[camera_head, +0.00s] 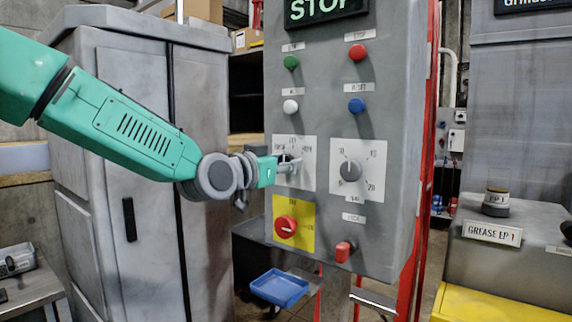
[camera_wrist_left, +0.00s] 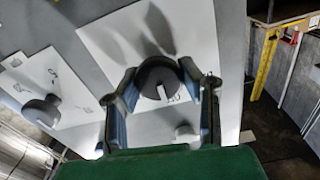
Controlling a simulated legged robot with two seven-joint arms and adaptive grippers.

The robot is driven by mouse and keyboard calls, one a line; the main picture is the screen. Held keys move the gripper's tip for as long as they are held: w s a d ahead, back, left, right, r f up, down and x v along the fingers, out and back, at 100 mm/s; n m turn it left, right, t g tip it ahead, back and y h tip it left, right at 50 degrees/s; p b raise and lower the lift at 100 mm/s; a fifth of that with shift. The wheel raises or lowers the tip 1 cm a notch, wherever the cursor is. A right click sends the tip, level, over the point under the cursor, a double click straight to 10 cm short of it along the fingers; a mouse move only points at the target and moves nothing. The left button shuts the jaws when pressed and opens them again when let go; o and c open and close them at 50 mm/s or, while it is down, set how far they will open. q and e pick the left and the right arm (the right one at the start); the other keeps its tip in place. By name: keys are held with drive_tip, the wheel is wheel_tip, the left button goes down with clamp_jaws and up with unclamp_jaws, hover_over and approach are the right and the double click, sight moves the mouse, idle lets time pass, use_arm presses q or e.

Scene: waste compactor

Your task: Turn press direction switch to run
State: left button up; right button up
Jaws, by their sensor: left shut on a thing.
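A grey control panel (camera_head: 325,120) fills the middle of the head view. On its left white plate (camera_head: 309,152) sits a dark rotary switch, mostly hidden behind my left gripper (camera_head: 287,165). In the left wrist view this round dark switch knob (camera_wrist_left: 158,76) with a white pointer line sits between the two fingers of my left gripper (camera_wrist_left: 160,92). The fingers are shut on the knob, one on each side. The plate's labels are too small and partly covered to read. My right gripper is in neither view.
A second knob (camera_head: 350,171) on a white plate is to the right. A red knob on a yellow plate (camera_head: 306,232) is below. Green, red, white and blue buttons sit above. A blue tray (camera_head: 279,288) is under the panel, and a grey cabinet (camera_head: 140,220) stands left.

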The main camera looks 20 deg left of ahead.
use_arm(q)
drive_tip(key=m+b, duration=0.1)
drive_tip(key=m, duration=0.3)
drive_tip(key=m+b, duration=0.1)
drive_tip(key=m, duration=0.3)
drive_tip(key=shift+d, duration=0.1)
drive_tip(key=shift+m+b, duration=0.3)
drive_tip(key=shift+m, duration=0.1)
drive_tip(key=o, duration=1)
drive_tip(key=shift+o, duration=0.9)
drive_tip(key=shift+w+f, duration=0.1)
